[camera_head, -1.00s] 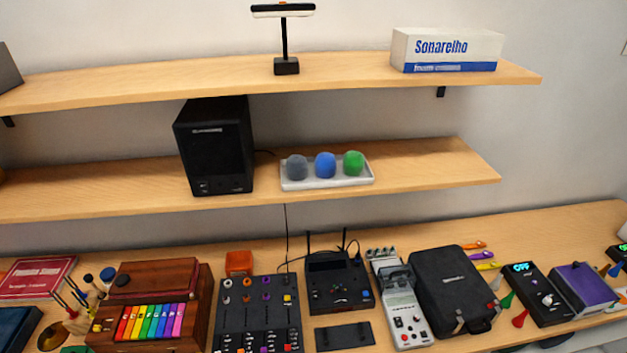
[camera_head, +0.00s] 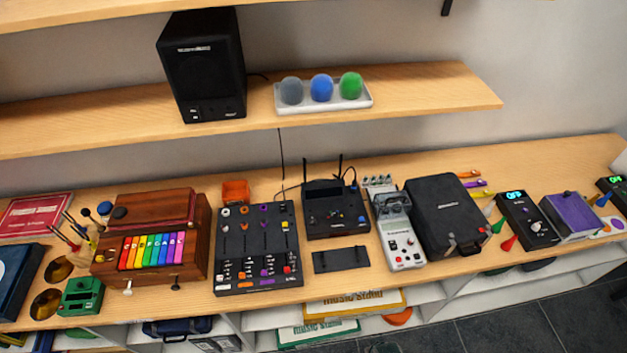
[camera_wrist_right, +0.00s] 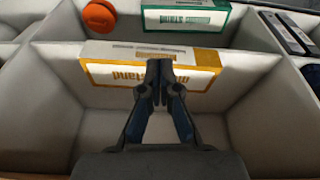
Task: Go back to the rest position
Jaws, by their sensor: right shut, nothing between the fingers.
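My right gripper (camera_wrist_right: 160,75) shows in the right wrist view, with its two dark fingertips together and nothing between them. It points into a white shelf compartment, in front of a yellow-edged box (camera_wrist_right: 110,72) lettered "Stand". Whether the fingers touch that box I cannot tell. Neither gripper shows in the head view. The head view holds the long wooden table (camera_head: 400,285) with several instruments, including a wooden box with rainbow keys (camera_head: 150,251), a black mixer (camera_head: 257,285) and a black case (camera_head: 447,215).
White compartments under the table hold a yellow music stand box (camera_head: 355,303) and a green-edged box (camera_head: 318,334). An orange round thing (camera_wrist_right: 99,17) lies in the compartments too. A shelf above carries a black speaker (camera_head: 203,70) and a tray (camera_head: 340,107) with three coloured balls.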

